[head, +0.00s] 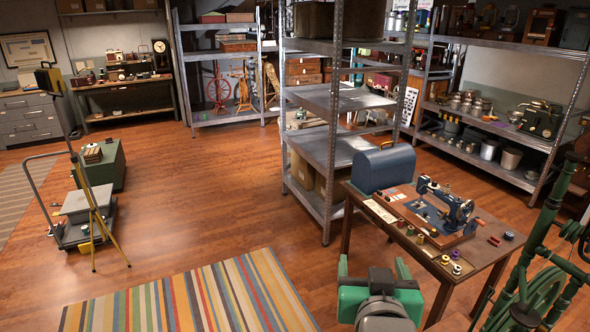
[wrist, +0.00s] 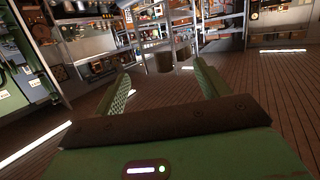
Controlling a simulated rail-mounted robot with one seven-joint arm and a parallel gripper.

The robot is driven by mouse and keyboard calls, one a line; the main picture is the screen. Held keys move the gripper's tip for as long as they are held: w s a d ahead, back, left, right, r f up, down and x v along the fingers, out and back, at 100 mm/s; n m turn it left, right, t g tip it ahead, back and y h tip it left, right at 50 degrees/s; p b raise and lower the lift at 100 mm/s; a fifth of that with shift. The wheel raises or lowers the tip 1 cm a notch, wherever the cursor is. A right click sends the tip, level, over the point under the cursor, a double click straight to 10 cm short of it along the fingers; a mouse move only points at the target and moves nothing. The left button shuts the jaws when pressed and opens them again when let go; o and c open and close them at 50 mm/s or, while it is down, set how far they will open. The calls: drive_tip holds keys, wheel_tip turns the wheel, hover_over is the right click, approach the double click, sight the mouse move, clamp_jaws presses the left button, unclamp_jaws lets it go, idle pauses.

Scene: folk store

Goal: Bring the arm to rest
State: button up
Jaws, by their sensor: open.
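My gripper (head: 374,270) shows at the bottom of the head view, right of the striped rug and in front of the small wooden table. Its two green fingers stand apart with nothing between them. In the wrist view, my gripper (wrist: 162,88) has its fingers spread and pointing away over the wooden floor (wrist: 150,93). The gap between them is empty, with metal shelving far beyond it. The rest of my arm is mostly out of the head view.
A wooden table (head: 428,257) holds a sewing machine (head: 446,205), a blue case (head: 383,168) and thread spools close to my gripper's right. Metal shelving (head: 328,140) stands behind. The striped rug (head: 195,297) and left-centre floor are clear.

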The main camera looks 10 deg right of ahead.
drive_tip(key=s+a+r+n+t+y, duration=0.1)
drive_tip(key=s+a+r+t+y, duration=0.1)
drive_tip(key=s+a+r+t, duration=0.6)
drive_tip(key=s+a+r+n+t+y, duration=0.15)
drive_tip(key=s+a+r, duration=0.45)
drive_tip(key=a+r, duration=0.6)
wheel_tip(320, 180, up, 18)
drive_tip(key=s+d+y+p, duration=0.1)
drive_tip(key=s+p, duration=0.1)
drive_tip(key=p, duration=1.2)
drive_tip(key=shift+s, duration=0.2)
drive_tip(key=shift+d+f+t, duration=0.1)
drive_tip(key=shift+f+t, duration=0.1)
drive_tip(key=shift+t, duration=0.05)
drive_tip(key=shift+d, duration=0.1)
